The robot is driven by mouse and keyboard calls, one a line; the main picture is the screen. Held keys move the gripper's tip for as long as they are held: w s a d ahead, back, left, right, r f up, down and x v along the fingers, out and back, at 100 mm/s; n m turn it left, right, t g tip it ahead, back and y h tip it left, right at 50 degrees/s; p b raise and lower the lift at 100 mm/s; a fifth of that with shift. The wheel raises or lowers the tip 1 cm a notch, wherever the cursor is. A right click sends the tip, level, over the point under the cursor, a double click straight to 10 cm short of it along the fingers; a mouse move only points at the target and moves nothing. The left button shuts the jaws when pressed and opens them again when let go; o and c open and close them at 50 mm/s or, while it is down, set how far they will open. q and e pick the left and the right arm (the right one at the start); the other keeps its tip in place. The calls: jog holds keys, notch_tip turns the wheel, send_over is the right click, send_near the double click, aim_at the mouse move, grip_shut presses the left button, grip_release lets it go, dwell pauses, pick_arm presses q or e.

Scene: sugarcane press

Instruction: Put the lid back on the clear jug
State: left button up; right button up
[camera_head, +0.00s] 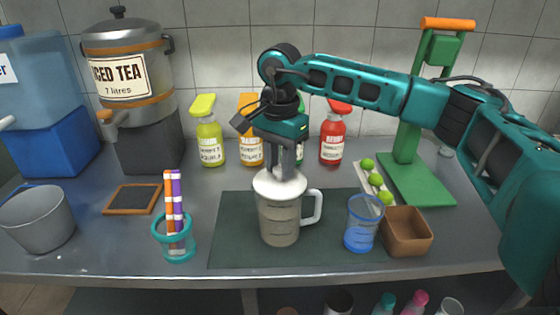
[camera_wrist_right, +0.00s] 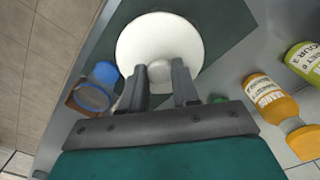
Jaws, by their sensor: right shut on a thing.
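The clear jug (camera_head: 279,222) stands on the dark mat, with its white handle (camera_head: 313,208) to the right and a brownish-grey look through its wall. The round white lid (camera_head: 268,186) is at the jug's mouth and covers it; I cannot tell whether it is fully seated. My right gripper (camera_head: 287,172) comes down from above and is shut on the lid's knob. In the right wrist view the lid (camera_wrist_right: 158,30) hides the jug, and the fingers of my gripper (camera_wrist_right: 161,88) stand either side of the knob. My left gripper is not in view.
A blue cup (camera_head: 360,228) and a brown box (camera_head: 407,232) stand right of the jug. A teal holder (camera_head: 175,245) with straws stands left. Several bottles, including a red one (camera_head: 333,140), line the back. The dark mat (camera_head: 228,245) is bare left of the jug.

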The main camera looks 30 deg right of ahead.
dwell(0.3)
jog(key=o, duration=1.6)
jog(key=shift+r, duration=0.15)
jog(key=shift+r+p, duration=2.65)
jog(key=shift+r, duration=0.75)
grip_shut()
